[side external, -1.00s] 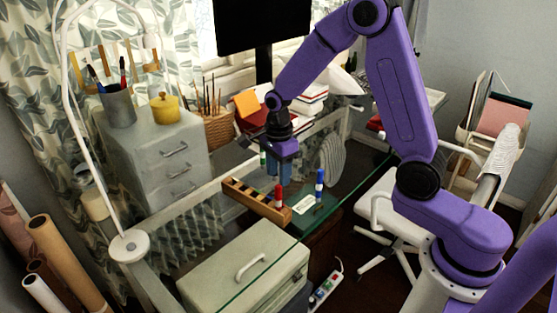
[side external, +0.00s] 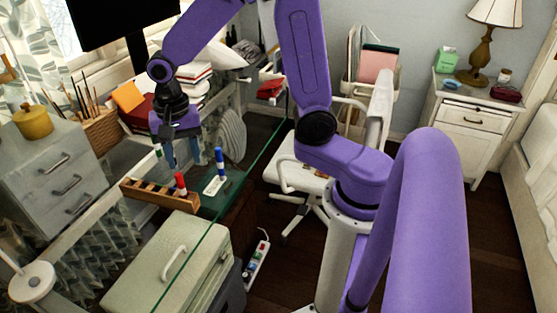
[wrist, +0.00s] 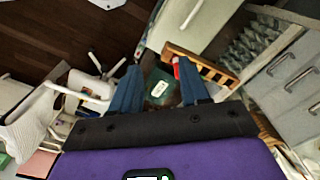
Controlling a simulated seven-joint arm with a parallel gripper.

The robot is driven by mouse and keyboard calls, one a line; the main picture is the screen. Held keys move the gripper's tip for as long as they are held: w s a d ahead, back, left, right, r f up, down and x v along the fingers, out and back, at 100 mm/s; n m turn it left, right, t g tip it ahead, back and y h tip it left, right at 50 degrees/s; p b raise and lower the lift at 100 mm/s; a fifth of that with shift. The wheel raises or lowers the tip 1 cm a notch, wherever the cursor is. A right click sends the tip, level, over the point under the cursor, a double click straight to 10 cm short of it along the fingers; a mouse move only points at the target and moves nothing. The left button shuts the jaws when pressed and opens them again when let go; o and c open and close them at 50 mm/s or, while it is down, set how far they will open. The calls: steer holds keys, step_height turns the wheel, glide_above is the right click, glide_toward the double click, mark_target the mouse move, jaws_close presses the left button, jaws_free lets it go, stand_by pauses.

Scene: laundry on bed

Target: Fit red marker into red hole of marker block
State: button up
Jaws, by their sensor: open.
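The marker block (side external: 158,193) is a long wooden rack with a row of slots on the dark glass desk. It also shows in the wrist view (wrist: 205,66). The red marker (side external: 181,186) stands upright at the block's right end. I cannot tell whether it sits in a hole or just beside one. In the wrist view the red marker (wrist: 176,69) is at the block's left end, close to one fingertip. My gripper (side external: 182,158) is open, fingers pointing down, above and slightly behind the red marker, with nothing visible between them. Hole colours are too small to see.
A blue marker (side external: 220,163) stands right of the block near a white card (side external: 214,186). A green marker (side external: 157,151) is behind the block.

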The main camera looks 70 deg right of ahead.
steer(key=s+d+r+n, duration=0.1)
steer(key=s+n, duration=1)
steer(key=s+d+r+n, duration=0.1)
steer(key=s+n, duration=0.9)
steer(key=n, duration=0.1)
steer(key=shift+s+r, duration=0.35)
